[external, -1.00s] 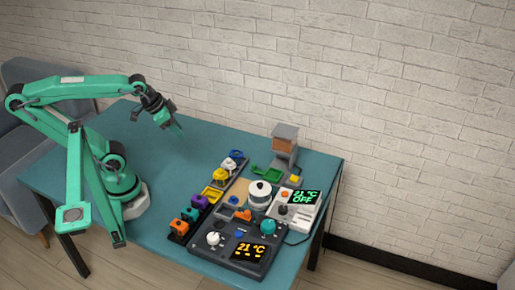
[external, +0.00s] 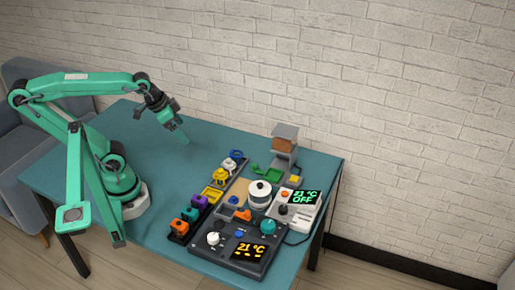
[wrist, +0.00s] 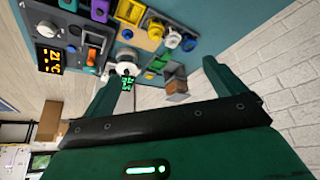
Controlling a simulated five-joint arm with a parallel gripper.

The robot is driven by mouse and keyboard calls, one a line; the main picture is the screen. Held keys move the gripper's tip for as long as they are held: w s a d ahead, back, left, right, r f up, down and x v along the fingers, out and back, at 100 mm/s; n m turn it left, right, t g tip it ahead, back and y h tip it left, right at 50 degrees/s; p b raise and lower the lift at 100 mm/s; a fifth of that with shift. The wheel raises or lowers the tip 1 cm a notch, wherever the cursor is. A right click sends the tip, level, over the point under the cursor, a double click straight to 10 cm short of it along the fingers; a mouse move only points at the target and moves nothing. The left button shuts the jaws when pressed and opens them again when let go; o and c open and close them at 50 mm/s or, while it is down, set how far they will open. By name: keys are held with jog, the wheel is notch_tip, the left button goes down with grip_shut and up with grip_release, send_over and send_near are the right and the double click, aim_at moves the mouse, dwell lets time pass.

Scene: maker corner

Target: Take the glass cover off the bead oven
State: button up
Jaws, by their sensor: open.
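The bead oven (external: 260,198) is a round white body on the right part of the table, beside a white control box (external: 297,208) reading 21 °C OFF. A round top with a dark knob (external: 260,186) sits on it; at this size I cannot clearly make out the glass of the cover. In the wrist view the oven (wrist: 127,58) shows near the left finger. My gripper (external: 182,135) is open and empty, above the back of the table, up and left of the oven and well apart from it. Both green fingers show wide apart in the wrist view (wrist: 160,72).
A dark panel (external: 240,245) with knobs and a yellow 21 °C display stands in front of the oven. A rack of several coloured pieces (external: 209,197) runs along its left. A grey hopper (external: 285,145) stands behind. The table's left middle (external: 165,170) is clear.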

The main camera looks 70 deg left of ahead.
jog(key=w+d+m+g, duration=0.1)
jog(key=w+d+g, duration=0.15)
jog(key=w, duration=0.45)
jog(key=m+g, duration=0.3)
send_over(260, 184)
jog(key=f, duration=1.2)
jog(key=shift+a+f, duration=0.2)
jog(key=shift+f, duration=0.1)
jog(key=shift+w+d+f, duration=0.15)
jog(key=shift+d+f, duration=0.1)
jog(key=shift+f, duration=1.45)
jog(key=shift+a+f, duration=0.1)
jog(key=shift+f, duration=2.5)
